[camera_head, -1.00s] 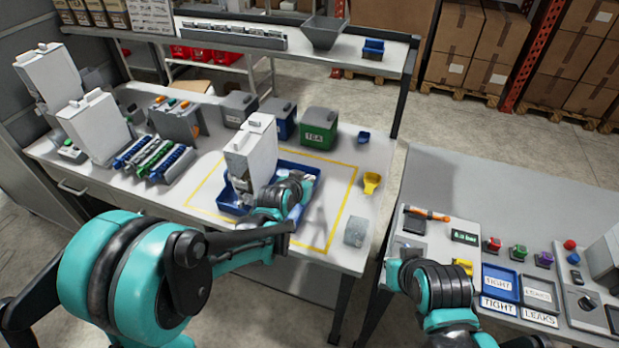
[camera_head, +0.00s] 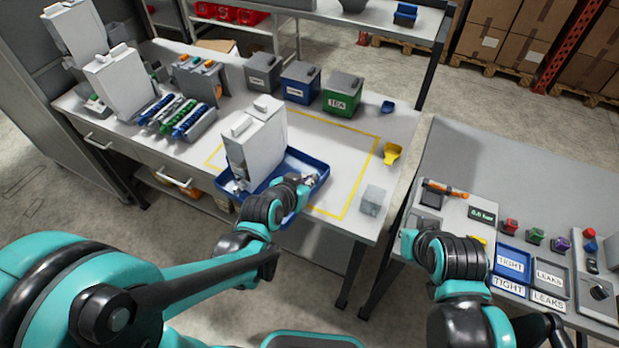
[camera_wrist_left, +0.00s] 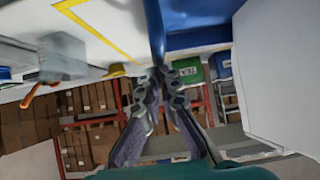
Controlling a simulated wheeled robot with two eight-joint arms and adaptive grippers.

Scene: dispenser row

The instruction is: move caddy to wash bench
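The caddy appears to be the blue tray (camera_head: 318,164) at the front of the left bench, with a tall white dispenser (camera_head: 256,145) standing in or against its left part. The tray lies across the front line of the yellow outline, near the bench's front edge. My left gripper (camera_head: 300,188) is at its near right side. In the left wrist view my left fingers (camera_wrist_left: 164,76) close on the blue tray wall (camera_wrist_left: 190,42). My right gripper (camera_head: 410,242) is over the right bench's left end; its fingers are hidden. I cannot identify a wash bench.
A clear block (camera_head: 373,200) and yellow scoop (camera_head: 392,153) stand right of the tray. Several lidded bins (camera_head: 300,83) stand behind. A gap of floor separates the left bench from the right bench (camera_head: 500,165), which carries TIGHT and LEAKS trays (camera_head: 512,262).

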